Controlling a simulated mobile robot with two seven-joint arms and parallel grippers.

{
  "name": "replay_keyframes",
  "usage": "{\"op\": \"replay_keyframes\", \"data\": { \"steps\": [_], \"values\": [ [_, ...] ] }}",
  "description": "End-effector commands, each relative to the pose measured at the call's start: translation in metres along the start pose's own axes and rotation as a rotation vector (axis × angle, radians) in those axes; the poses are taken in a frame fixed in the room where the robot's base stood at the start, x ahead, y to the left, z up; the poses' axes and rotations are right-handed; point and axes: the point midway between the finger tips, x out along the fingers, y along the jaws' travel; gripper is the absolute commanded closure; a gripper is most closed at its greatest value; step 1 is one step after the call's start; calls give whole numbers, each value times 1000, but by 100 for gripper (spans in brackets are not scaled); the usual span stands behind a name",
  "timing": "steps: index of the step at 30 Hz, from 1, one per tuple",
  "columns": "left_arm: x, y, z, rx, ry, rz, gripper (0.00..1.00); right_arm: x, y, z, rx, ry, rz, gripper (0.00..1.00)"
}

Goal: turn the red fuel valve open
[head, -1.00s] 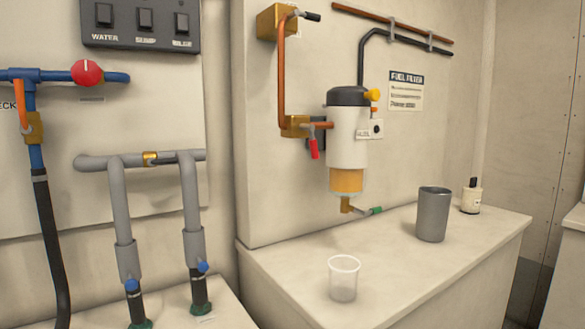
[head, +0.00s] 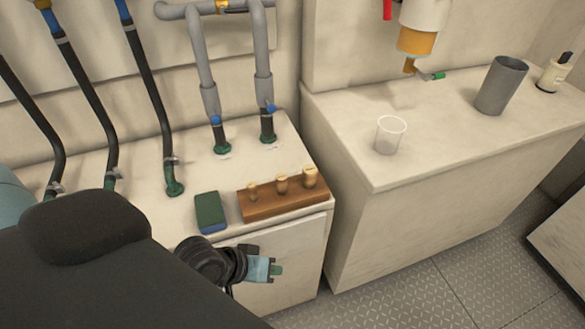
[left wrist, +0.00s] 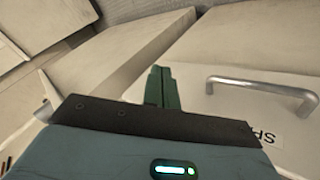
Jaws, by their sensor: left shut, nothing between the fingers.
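A red lever (head: 387,9) shows at the top edge of the head view, beside the fuel filter (head: 417,38); most of its valve body is cut off. The filter has a white body, an amber bowl and a brass drain with a green tip. My left gripper (head: 276,269) is low in front of the left cabinet, well below and left of the red lever, touching nothing that I can see. Its green fingers are together and empty, as the left wrist view (left wrist: 161,88) also shows. My right gripper is out of view.
A wooden block with pegs (head: 283,199) and a green-blue sponge (head: 210,212) lie on the left cabinet top. A clear cup (head: 389,134), a grey cup (head: 501,86) and a small white container (head: 555,73) stand on the right counter. Hoses and grey pipes rise behind.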

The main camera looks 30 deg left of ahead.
Motion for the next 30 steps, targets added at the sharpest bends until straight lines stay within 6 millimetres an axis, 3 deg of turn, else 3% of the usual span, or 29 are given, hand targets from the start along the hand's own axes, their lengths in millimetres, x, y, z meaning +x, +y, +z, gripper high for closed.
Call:
{"op": "replay_keyframes", "data": {
  "steps": [1,8,11,15,18,21,24,30],
  "values": [
    [2,14,-35,-43,64,58,100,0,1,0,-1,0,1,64],
    [-22,79,-172,-277,269,362,100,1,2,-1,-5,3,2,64],
    [-45,106,-225,-368,330,501,100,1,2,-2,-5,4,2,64],
    [-92,142,-296,-492,394,712,100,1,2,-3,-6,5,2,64],
    [-129,162,-336,-567,417,854,100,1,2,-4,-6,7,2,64],
    [-158,176,-363,-621,425,960,100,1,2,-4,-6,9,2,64],
    [-176,184,-377,-651,425,1023,100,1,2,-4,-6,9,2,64],
    [-183,186,-383,-665,423,1049,100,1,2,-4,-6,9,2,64]
  ]
}}
